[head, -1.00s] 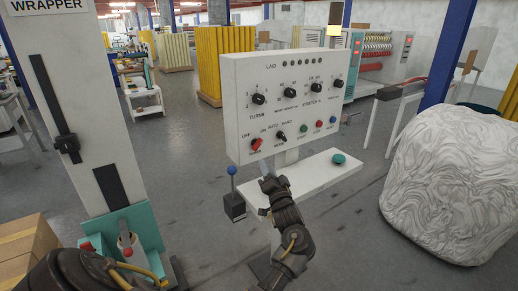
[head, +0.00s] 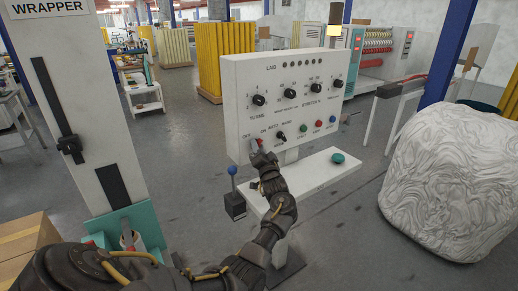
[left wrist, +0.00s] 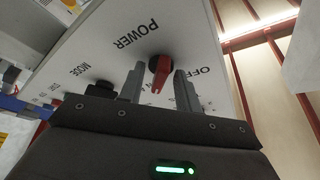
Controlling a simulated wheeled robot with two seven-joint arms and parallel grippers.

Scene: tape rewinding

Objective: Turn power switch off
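The power switch is a red rotary knob on the white control panel (head: 250,85), at its lower left corner below the OFF and ON marks. In the left wrist view the red knob (left wrist: 160,68) shows upside down beside the words POWER and OFF. Its pointer is aimed down the picture, not at OFF; the ON mark is hidden there. My left gripper (head: 259,150) is at the knob and partly covers it in the head view. Its two fingers (left wrist: 160,86) are open, one on each side of the knob, with gaps visible. My right gripper is not in view.
A mode knob (head: 280,137) and several coloured buttons sit right of the power switch. A white shelf (head: 310,178) with a green button (head: 338,158) juts out below. A blue-tipped lever (head: 232,171) stands left. A wrapped white load (head: 450,185) is at right.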

